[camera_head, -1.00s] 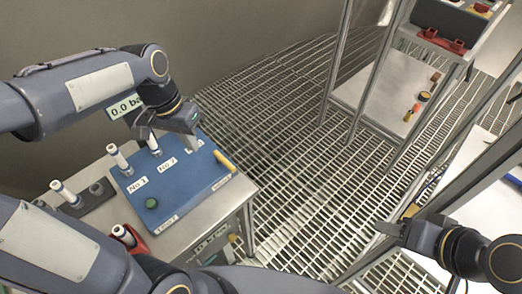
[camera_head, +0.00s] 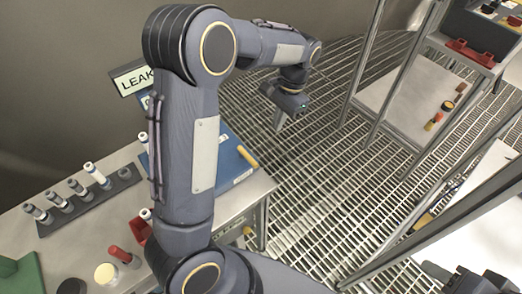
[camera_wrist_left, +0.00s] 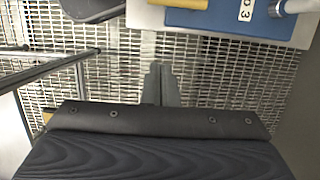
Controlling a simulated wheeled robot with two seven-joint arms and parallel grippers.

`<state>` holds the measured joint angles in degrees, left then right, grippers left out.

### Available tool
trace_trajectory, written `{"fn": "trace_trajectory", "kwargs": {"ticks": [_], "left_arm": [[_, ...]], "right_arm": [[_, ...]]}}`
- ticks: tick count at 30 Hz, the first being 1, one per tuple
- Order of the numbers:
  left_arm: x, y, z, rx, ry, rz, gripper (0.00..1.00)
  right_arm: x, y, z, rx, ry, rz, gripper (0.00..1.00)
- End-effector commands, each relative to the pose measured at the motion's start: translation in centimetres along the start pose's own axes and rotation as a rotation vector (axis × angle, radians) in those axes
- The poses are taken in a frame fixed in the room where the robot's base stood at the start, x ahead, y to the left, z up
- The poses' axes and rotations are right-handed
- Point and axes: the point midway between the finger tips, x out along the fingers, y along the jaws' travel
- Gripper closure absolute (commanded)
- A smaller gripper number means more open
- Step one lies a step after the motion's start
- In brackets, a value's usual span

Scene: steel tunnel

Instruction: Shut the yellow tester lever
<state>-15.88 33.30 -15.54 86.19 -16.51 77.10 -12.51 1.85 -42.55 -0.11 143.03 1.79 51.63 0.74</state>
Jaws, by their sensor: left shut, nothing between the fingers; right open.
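The blue tester (camera_head: 228,172) stands on a steel bench, partly hidden behind my left arm. Its yellow lever (camera_head: 247,157) sits at the tester's right edge; the lever (camera_wrist_left: 186,4) also shows at the top of the left wrist view, cut off by the frame. My left gripper (camera_head: 279,125) is shut and empty, over the floor grating beyond the tester's right side, apart from the lever. Its closed fingers (camera_wrist_left: 158,75) point toward the bench edge in the wrist view. My right gripper (camera_head: 437,270) is open, partly cut off at the bottom right.
A sign reading LEAK (camera_head: 136,77) stands behind the tester. A dark rack (camera_head: 88,190) with several white-and-blue vials is on the bench at left. A red holder (camera_head: 140,230) is near my arm. A framed shelf (camera_head: 405,95) stands at right. Grating between is clear.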

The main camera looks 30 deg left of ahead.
Motion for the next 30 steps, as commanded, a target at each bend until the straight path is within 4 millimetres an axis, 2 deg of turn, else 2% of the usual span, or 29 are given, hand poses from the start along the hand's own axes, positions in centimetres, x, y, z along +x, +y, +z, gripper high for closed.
{"fn": "trace_trajectory", "kwargs": {"ticks": [5,16,22,30], "left_arm": [[2.2,0.0,0.1,0.0,-0.006,0.002,1.0],[9.9,0.1,0.2,-0.001,-0.007,0.002,1.0],[9.7,0.0,3.1,-0.001,-0.002,0.001,1.0],[10.0,0.0,4.1,0.0,0.0,0.0,1.0]], "right_arm": [[-0.2,-0.1,-0.1,0.0,0.0,0.0,0.54],[-1.0,-0.4,-0.5,0.0,0.0,0.0,0.54],[-1.9,-0.9,-1.0,0.0,0.0,0.0,0.54],[-2.1,-0.9,-1.1,0.0,0.0,0.0,0.54]]}}
